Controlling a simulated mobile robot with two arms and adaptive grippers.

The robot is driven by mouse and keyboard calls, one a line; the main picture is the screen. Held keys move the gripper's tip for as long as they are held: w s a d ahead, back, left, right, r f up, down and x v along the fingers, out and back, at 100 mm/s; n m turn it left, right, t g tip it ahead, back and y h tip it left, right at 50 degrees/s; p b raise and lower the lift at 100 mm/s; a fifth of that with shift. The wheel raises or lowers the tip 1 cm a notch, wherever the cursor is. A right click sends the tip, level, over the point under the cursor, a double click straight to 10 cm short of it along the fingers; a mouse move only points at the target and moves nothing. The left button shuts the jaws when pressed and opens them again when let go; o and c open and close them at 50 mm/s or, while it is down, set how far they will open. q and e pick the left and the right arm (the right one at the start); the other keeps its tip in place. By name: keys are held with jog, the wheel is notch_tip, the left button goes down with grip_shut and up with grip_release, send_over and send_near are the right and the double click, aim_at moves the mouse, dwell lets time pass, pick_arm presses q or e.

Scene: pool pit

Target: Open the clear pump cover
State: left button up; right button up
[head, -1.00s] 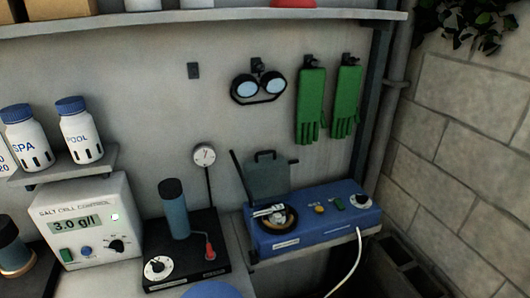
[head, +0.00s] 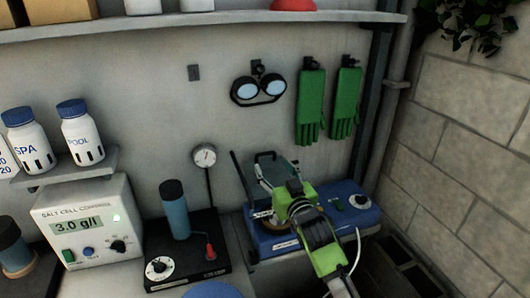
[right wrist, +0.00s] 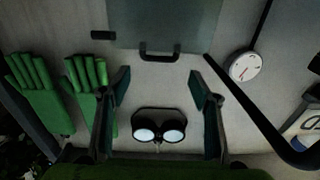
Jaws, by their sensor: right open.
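The clear pump cover (head: 270,171) is a greyish see-through panel standing raised above the blue pump box (head: 258,240). In the right wrist view the cover (right wrist: 165,22) fills the top middle, with its dark handle (right wrist: 160,52) on its edge. My right gripper (head: 279,180) is in front of the cover and hides much of it and part of the box. In the right wrist view its two fingers (right wrist: 160,84) are spread wide with nothing between them, and the handle appears beyond them. I cannot tell whether a finger touches the cover. My left gripper is not in view.
Green gloves (head: 311,105) and goggles (head: 259,89) hang on the wall behind. A round gauge (head: 205,156) and a black unit with a blue cylinder (head: 174,208) stand left of the box. A white cable (head: 357,250) hangs at its front right.

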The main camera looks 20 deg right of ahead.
aim_at(265, 154)
jog(key=w+p, duration=0.1)
jog(key=w, duration=0.8)
jog(key=shift+a+p, duration=0.2)
jog(key=shift+p, duration=0.15)
